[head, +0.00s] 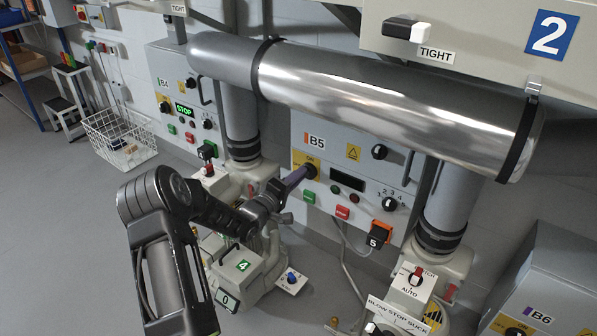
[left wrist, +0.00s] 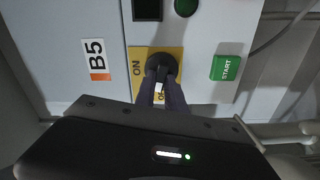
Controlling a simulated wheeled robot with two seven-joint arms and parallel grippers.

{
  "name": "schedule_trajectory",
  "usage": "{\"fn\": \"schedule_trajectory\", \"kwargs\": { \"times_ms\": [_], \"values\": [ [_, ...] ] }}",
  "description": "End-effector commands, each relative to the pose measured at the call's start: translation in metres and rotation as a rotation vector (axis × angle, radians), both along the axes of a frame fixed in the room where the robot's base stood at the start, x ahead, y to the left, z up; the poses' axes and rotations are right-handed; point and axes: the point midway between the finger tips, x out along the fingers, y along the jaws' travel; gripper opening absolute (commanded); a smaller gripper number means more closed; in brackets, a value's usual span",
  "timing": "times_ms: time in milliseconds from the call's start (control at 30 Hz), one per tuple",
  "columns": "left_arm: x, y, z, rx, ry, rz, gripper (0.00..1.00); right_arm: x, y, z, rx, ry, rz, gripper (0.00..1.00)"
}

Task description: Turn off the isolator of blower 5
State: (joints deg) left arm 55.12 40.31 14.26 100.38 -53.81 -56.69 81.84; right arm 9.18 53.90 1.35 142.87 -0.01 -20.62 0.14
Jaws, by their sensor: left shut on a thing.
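The B5 panel (head: 300,135) is the grey box with an orange-striped B5 label, and it also shows in the left wrist view (left wrist: 55,25). Its isolator is a black knob (left wrist: 161,66) on a yellow plate (left wrist: 138,58) marked ON, with a second word partly hidden by my fingers. My left gripper (head: 303,174) reaches the plate from the left. Its dark fingers (left wrist: 162,88) are shut on the knob. The fingers cover part of the knob, and I cannot tell exactly where it points. My right gripper is not in view.
A green START button (left wrist: 226,68) sits beside the plate. The B5 display (head: 347,180) is dark. A red button (head: 342,212) and a selector (head: 390,204) are on the same panel. A large silver pipe (head: 390,95) crosses above. The B4 panel (head: 165,75) stands left, its display reading STOP.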

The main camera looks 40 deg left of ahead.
Motion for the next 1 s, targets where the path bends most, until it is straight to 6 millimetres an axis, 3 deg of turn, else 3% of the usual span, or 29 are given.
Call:
{"fn": "schedule_trajectory", "kwargs": {
  "times_ms": [367,900,933,1000],
  "values": [
    [-0.0008,0.0010,-0.0028,-0.209,-0.002,0.002,0.00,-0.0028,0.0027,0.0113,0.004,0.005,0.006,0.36],
    [-0.0006,0.0007,-0.0039,-0.245,-0.003,0.002,0.00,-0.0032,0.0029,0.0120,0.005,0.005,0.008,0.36],
    [-0.0006,0.0007,-0.0039,-0.244,-0.003,0.002,0.16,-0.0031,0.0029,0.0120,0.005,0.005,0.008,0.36],
    [-0.0006,0.0007,-0.0039,-0.244,-0.003,0.002,0.22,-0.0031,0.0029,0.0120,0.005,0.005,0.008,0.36]
  ]
}}
